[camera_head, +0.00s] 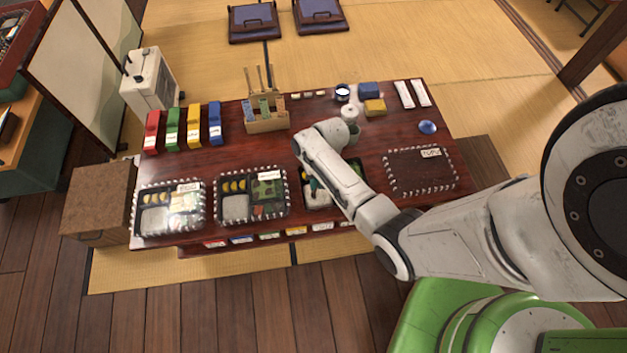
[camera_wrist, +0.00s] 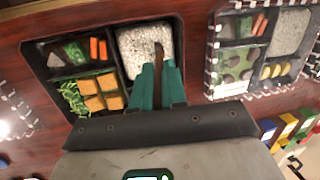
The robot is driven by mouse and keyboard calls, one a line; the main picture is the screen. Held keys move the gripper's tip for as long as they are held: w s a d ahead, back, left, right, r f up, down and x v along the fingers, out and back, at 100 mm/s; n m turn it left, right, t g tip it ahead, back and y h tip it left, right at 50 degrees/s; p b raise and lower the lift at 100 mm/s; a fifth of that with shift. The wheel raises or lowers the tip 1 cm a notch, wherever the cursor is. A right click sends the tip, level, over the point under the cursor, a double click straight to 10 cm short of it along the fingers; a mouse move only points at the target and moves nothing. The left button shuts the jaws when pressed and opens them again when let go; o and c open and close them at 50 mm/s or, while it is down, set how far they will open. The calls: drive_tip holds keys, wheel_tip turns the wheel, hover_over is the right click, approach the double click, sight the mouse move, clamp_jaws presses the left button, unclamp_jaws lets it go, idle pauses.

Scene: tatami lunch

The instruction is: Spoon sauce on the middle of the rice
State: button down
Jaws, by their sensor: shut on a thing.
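The open lunch box (camera_wrist: 118,104) fills the upper left of the wrist view, with white rice (camera_wrist: 133,42) in one compartment. Beside the rice lie green vegetables, orange-brown pieces and carrot-like sticks. My gripper (camera_wrist: 160,82) has teal fingers shut on a thin dark brown spoon (camera_wrist: 158,54). The spoon's far end overlaps the rice in the picture; whether it touches cannot be told. No sauce can be made out on the rice. In the head view, my arm covers much of this box (camera_head: 357,169), and the gripper tip shows only partly.
Coloured dispensers (camera_head: 173,128), a wooden holder (camera_head: 266,125), a white jar (camera_head: 348,111) and a dark cup (camera_head: 342,96) stand behind. The red-brown table (camera_head: 230,155) has clear room in its middle.

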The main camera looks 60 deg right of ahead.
drive_tip(key=shift+s+d, duration=0.2)
drive_tip(key=shift+s, duration=0.05)
drive_tip(key=shift+s, duration=0.1)
drive_tip(key=shift+s+d+f+p, duration=0.1)
drive_tip(key=shift+s+d+p, duration=0.2)
drive_tip(key=shift+s+d, duration=0.45)
drive_tip(key=shift+s+a, duration=0.1)
drive_tip(key=shift+s, duration=0.1)
drive_tip(key=shift+s+d+p, duration=0.4)
drive_tip(key=shift+s+d, duration=0.25)
drive_tip(key=shift+s, duration=0.15)
drive_tip(key=shift+w+d+r, duration=0.1)
drive_tip(key=shift+w+r, duration=0.05)
drive_tip(key=shift+r, duration=0.05)
drive_tip(key=shift+w+d+f, duration=0.15)
drive_tip(key=shift+w+d, duration=0.05)
idle(0.8)
drive_tip(key=shift+w, duration=0.15)
